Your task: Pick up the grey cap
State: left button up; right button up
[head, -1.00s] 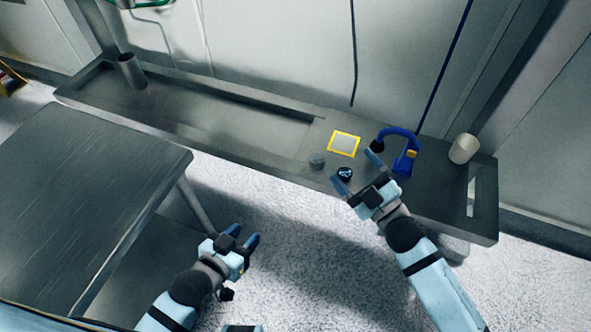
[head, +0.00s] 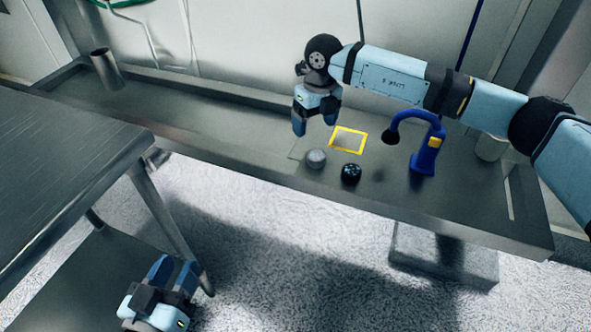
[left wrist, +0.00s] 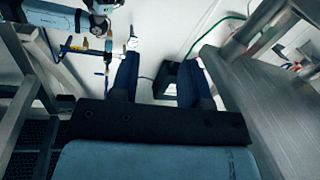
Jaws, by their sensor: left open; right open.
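The grey cap (head: 316,158) sits on the metal bench, left of a black cap-like piece (head: 351,173) and just in front of a yellow-bordered square (head: 348,140). My right gripper (head: 315,126) is open and empty, pointing down above the bench, behind and above the grey cap. It does not appear to touch the cap. My left gripper (head: 176,272) is open and empty, low over the floor at the lower left, far from the cap. Its two dark fingers also show apart in the left wrist view (left wrist: 156,82).
A blue curved stand (head: 428,150) is right of the caps, with a pale cylinder (head: 490,147) beyond it. A metal cup (head: 106,69) stands at the bench's far left. A metal table (head: 60,160) fills the left foreground. The bench's left stretch is clear.

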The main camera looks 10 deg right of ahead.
aim_at(317, 155)
jog(key=shift+h, duration=0.5)
jog(key=f, duration=0.2)
jog(key=w+d+f+b, duration=0.1)
jog(key=f, duration=0.2)
jog(key=f+b, duration=0.1)
jog(key=f, duration=0.2)
jog(key=shift+w+d+f, duration=0.15)
jog(key=f, duration=0.1)
jog(key=f+b, duration=0.1)
jog(key=f, duration=0.1)
jog(key=f+b, duration=0.1)
jog(key=f, duration=0.1)
jog(key=shift+w+d, duration=0.15)
jog(key=shift+w, duration=0.15)
pick_arm(q)
jog(key=shift+s+d+r+t+h, duration=0.15)
jog(key=shift+d+r+t+h, duration=0.6)
jog(key=shift+r+h, duration=0.25)
pick_arm(e)
jog(key=shift+r, duration=0.1)
jog(key=c, duration=1)
